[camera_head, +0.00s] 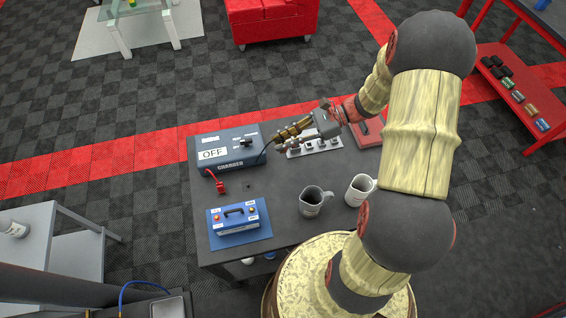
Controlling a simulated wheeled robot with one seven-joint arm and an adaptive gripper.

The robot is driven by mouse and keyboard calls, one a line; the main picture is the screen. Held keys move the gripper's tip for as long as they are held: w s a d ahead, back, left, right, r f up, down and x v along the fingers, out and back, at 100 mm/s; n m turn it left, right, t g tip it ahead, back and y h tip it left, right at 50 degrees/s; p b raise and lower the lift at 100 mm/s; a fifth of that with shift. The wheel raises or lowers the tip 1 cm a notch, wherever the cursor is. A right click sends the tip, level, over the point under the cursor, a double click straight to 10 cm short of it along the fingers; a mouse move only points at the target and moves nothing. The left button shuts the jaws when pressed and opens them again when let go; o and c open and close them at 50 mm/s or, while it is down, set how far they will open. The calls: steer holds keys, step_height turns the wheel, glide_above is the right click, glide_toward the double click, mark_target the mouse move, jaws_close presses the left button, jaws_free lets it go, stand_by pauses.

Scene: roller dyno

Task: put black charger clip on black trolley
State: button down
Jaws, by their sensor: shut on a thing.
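My gripper (284,134) is above the back middle of the dark trolley (275,205), just right of the charger. It is shut on the black charger clip, which is mostly hidden between the fingers; its black cable (265,151) curves from the fingertips down to the charger. The grey charger (228,148), labelled OFF and CHARGER, sits at the trolley's back left. The red charger clip (221,186) lies on the trolley top in front of the charger. I cannot tell how high the gripper is above the top.
A blue battery (238,218) stands on a blue mat at the front left. A dark mug (312,201) and a white mug (358,190) stand at the front right. A socket strip (318,146) and a red case (368,132) lie behind them. The trolley's middle is clear.

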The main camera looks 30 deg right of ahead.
steer(key=shift+s+a+f, duration=0.2)
steer(key=shift+a, duration=0.05)
steer(key=s+b+x, duration=0.1)
steer(key=b+x, duration=0.1)
steer(key=x, duration=0.6)
steer(key=b, duration=0.2)
glide_above(247, 184)
steer(key=f, duration=0.3)
steer(key=d+f, duration=0.1)
steer(key=f, duration=0.1)
steer(key=shift+f, duration=0.15)
steer(key=shift+a+f, duration=0.35)
steer(key=shift+f, duration=0.1)
steer(key=shift+a+f+b, duration=0.15)
steer(key=shift+f+b, duration=0.9)
steer(key=shift+f, duration=0.55)
steer(key=shift+f, duration=0.1)
steer(key=shift+f, duration=0.25)
steer(key=c, duration=1.7)
jaws_free()
steer(key=shift+c, duration=0.2)
